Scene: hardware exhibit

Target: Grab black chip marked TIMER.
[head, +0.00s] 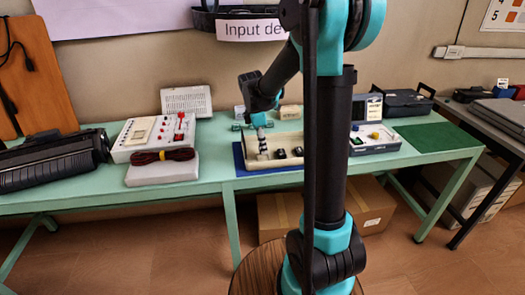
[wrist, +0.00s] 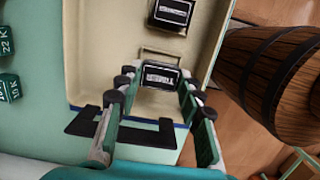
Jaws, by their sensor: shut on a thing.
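A cream tray (head: 275,162) lies on the green table and holds several black chips. In the wrist view, my gripper (wrist: 160,84) reaches into the tray (wrist: 105,45) with its fingers on both sides of a black chip (wrist: 160,76). The gripper is shut on this chip. Its white label appears upside down and is too blurred to read surely. A second black chip (wrist: 172,14) with a white label lies apart, farther up the tray. In the head view, my gripper (head: 262,150) points down into the left part of the tray.
Green blocks (wrist: 8,87) with white markings stand beside the tray. A wooden barrel (wrist: 275,75) is beyond the tray's edge. A white instrument panel (head: 152,135) stands to the left and a meter device (head: 375,138) to the right. A green mat (head: 437,136) is bare.

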